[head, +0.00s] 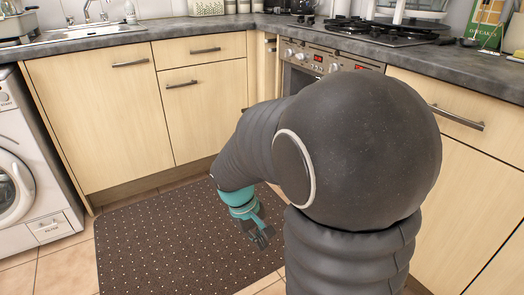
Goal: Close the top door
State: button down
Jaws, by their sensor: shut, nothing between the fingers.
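My gripper (264,240) is shut and empty, hanging low over the dark dotted mat, apart from any door. The light wood fronts in view look shut: a wide door (100,120) under the sink, a drawer (205,50) with a cabinet door (203,120) below it, and a drawer (465,115) at the right with a door (455,200) below. No open door shows. Which one is the top door I cannot tell. Any upper cupboards are out of view, and my arm hides part of the oven and the right fronts.
A washing machine (25,170) stands at the left edge. The dark worktop (150,32) runs above the fronts, with a sink (95,30) at left and a hob (380,32) at the back right. The mat (165,245) covers clear floor.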

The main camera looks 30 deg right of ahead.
jog(key=w+d+f+n+g+h+b, duration=0.1)
jog(key=w+d+f+n+g+h, duration=0.2)
jog(key=w+d+f+n+h, duration=1)
jog(key=w+d+r+n+t+h, duration=0.2)
jog(key=w+d+t, duration=0.1)
jog(key=w, duration=0.4)
jog(key=w+d+r+n+t+h, duration=0.1)
jog(key=w+d+n+t+h, duration=0.15)
jog(key=w, duration=0.45)
jog(key=d+r, duration=0.6)
jog(key=d, duration=0.4)
jog(key=shift+w+d+r+t+p, duration=0.15)
jog(key=shift+w+r+t+p, duration=0.2)
jog(key=shift+t+p, duration=0.1)
jog(key=shift+m, duration=0.35)
